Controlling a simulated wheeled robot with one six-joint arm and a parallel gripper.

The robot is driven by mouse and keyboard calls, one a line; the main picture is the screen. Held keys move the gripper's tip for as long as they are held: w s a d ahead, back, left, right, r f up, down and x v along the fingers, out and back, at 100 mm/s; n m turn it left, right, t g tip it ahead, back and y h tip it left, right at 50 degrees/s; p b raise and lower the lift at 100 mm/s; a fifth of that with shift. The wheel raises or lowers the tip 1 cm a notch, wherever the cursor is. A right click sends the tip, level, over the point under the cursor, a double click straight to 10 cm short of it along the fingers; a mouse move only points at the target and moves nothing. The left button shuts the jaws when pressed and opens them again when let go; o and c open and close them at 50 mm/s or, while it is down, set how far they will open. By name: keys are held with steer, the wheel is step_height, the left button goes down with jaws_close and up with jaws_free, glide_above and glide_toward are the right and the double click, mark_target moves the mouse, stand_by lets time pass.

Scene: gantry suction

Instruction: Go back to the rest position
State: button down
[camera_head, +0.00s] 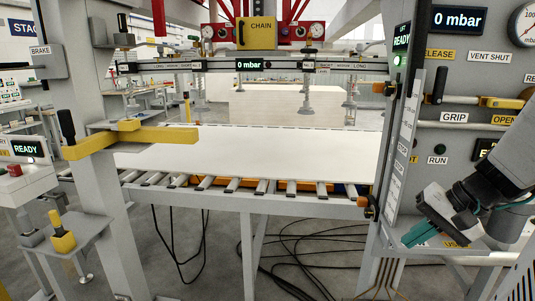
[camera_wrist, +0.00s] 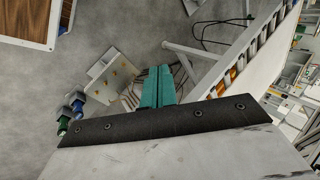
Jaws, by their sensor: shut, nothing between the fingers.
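My gripper (camera_head: 420,234) is at the lower right of the head view, in front of the grey control panel (camera_head: 465,75). Its teal fingers are shut with nothing between them. In the wrist view the teal fingers (camera_wrist: 158,86) lie side by side at the middle, above the black mounting bar. They point down toward the floor, beside the grey frame and the roller conveyor (camera_wrist: 247,65). The finger tips appear clear of the panel, but the exact gap cannot be told.
A white sheet (camera_head: 250,155) lies on the roller table (camera_head: 240,196). A suction beam (camera_head: 250,65) with a "0 mbar" display hangs above it. A yellow lever (camera_head: 130,137) is on the left post. Black cables (camera_head: 300,250) lie on the floor. The panel carries yellow-handled valves (camera_head: 500,102).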

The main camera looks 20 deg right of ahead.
steer(key=s+a+r+n+g+h, duration=0.1)
steer(key=s+a+n+g+h, duration=0.1)
steer(key=a+n, duration=0.3)
steer(key=s+a+r+n+g+h, duration=0.1)
steer(key=a+n, duration=0.4)
steer(key=a, duration=0.8)
steer(key=shift+s+r+g+h, duration=0.4)
steer(key=shift+s+h, duration=0.1)
steer(key=shift+h, duration=0.1)
